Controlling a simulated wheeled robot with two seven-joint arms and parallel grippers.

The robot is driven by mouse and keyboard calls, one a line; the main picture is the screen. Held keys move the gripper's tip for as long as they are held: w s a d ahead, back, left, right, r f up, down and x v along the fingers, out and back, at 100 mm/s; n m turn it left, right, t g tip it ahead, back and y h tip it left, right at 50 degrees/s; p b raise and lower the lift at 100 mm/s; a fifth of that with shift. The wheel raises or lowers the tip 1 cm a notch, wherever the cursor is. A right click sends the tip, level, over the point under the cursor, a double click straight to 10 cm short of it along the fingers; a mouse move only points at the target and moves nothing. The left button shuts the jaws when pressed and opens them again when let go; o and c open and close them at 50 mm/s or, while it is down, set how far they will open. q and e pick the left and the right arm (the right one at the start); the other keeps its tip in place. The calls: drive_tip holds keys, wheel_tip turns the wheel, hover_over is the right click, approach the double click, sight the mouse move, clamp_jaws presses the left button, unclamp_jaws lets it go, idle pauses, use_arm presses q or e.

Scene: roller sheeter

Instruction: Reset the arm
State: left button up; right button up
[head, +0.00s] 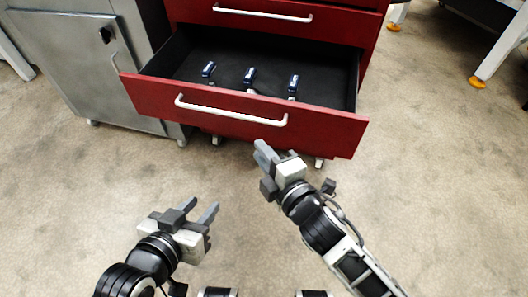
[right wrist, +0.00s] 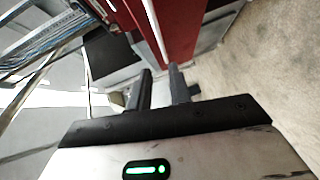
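My left gripper (head: 204,204) is at the lower left of the head view, over bare floor. Its two fingers are apart and nothing is between them. My right gripper (head: 262,148) is just in front of the open red drawer (head: 325,134), below and right of its white handle (head: 230,112), and I see no contact with the handle. In the right wrist view its fingers (right wrist: 159,70) stand apart with a narrow empty gap.
A grey metal cabinet (head: 75,65) stands to the left. A closed red drawer (head: 260,25) is above. Floor (head: 440,180) at the right is clear.

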use_arm(q)
drive_tip(key=shift+w+d+r, duration=0.1)
idle(0.3)
